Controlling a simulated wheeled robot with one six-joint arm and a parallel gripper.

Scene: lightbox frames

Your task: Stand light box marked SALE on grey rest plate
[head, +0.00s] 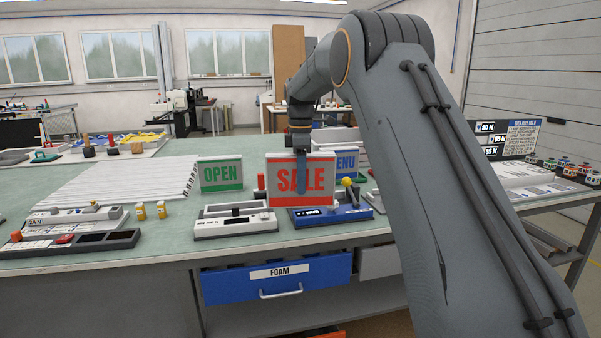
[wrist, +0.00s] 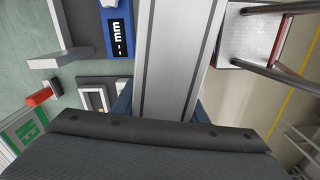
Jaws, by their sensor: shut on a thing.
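The light box marked SALE (head: 300,181) has red letters and a red lower band. It is upright in the head view, with its face towards the head camera. My gripper (head: 301,158) is shut on its upper part from above. In the wrist view the box is a long pale slab (wrist: 174,50) with grey edge lines, between my fingers (wrist: 160,108), which are mostly hidden by the wrist housing. The box overlaps the front of the bench in the head view; I cannot tell its height above it. I cannot single out the grey rest plate with certainty.
A green OPEN box (head: 221,173) stands at left. A blue MENU box (head: 346,162) is partly hidden behind SALE. A white device (head: 236,219) and a blue device (head: 335,214) flank the SALE box below. A blue FOAM drawer (head: 277,280) is under the bench.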

